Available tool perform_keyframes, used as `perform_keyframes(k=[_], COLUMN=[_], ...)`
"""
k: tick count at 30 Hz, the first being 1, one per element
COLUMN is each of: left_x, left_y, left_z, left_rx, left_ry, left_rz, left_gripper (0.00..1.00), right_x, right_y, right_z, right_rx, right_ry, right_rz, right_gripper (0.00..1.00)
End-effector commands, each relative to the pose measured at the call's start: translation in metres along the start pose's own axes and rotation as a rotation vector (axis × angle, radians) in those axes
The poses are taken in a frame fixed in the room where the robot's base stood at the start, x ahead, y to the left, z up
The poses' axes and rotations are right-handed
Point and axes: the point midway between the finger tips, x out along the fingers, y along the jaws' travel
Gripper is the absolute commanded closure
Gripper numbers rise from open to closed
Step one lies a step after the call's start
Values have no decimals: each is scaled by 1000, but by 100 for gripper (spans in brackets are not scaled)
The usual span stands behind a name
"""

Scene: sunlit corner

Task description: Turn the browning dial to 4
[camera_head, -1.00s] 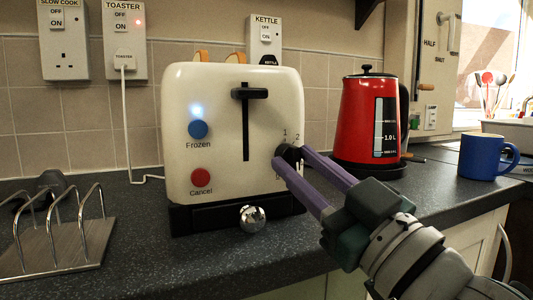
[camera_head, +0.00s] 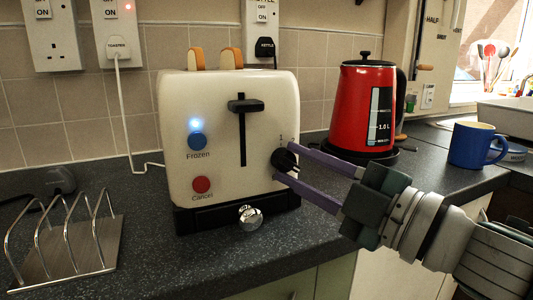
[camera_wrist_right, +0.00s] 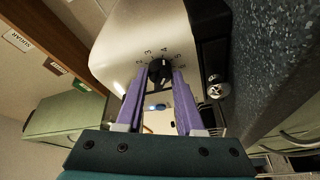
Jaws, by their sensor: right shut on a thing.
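The cream toaster (camera_head: 215,120) stands on the dark worktop, with two bread slices (camera_head: 195,59) showing at its top. Its black browning dial (camera_head: 284,160) is low on the right of the front face. In the right wrist view the dial (camera_wrist_right: 160,71) has numbers around it, with 4 near its top; I cannot read its exact setting. My right gripper (camera_head: 283,163) comes from the right, its purple fingers shut on the dial and partly hiding it and its numbers. The lever (camera_head: 245,105) is up. My left gripper is out of view.
A red kettle (camera_head: 362,105) stands right behind my right gripper, with a blue mug (camera_head: 474,146) farther right. A metal toast rack (camera_head: 72,250) is at the left. A chrome knob (camera_head: 250,217) sits at the toaster's base. Worktop in front of the toaster is clear.

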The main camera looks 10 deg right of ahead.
Motion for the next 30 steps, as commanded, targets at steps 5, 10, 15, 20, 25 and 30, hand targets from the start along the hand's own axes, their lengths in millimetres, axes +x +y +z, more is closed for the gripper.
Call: perform_keyframes(k=[5, 10, 15, 20, 25, 30], left_x=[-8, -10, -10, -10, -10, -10], left_y=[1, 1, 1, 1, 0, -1], left_z=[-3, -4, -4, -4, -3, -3], left_rx=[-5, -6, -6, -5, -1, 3], left_ry=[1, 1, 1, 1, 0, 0], left_rz=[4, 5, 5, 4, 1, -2], left_gripper=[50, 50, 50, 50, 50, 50], right_x=[0, 0, 0, 0, 0, 0], right_y=[2, 1, 1, 1, 1, 1], right_z=[0, 0, 0, 0, 0, 0], right_rx=[-65, -93, -102, -102, -101, -101], right_ry=[-5, -7, -7, -8, -8, -7], right_rz=[-27, -38, -42, -42, -41, -41], right_gripper=[100, 100, 100, 100, 59, 40])
